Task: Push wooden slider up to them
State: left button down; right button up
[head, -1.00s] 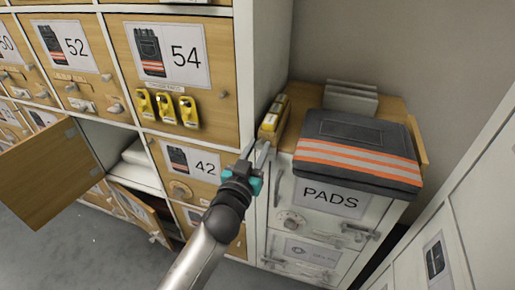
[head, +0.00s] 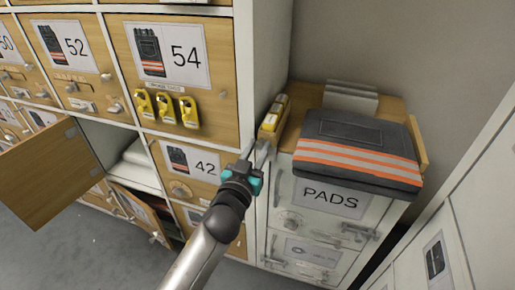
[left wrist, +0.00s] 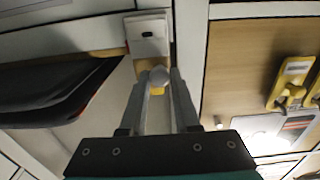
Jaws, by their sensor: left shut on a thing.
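My left gripper (head: 260,150) reaches to the left edge of the low cabinet's top. In the left wrist view its fingers (left wrist: 158,78) are closed around a small grey round knob (left wrist: 159,75). A yellow-orange piece (left wrist: 157,92) shows just behind the knob. In the head view a narrow row of yellow items (head: 275,114) lies just beyond the fingertips, along the tall locker's side. I cannot clearly tell the wooden slider from these items, as the fingers cover its near end. My right gripper is not in view.
A dark folded garment with orange stripes (head: 357,148) lies on the PADS cabinet (head: 325,198), with grey blocks (head: 350,98) behind it. Several yellow devices (head: 166,108) hang on locker door 54. An open locker door (head: 45,172) sticks out at left.

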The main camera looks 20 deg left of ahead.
aim_at(274, 142)
pick_arm(q)
jog(key=shift+d, duration=1.55)
jog(key=c, duration=0.7)
grip_release()
jog(key=shift+o, duration=0.2)
jog(key=shift+s+a, duration=0.1)
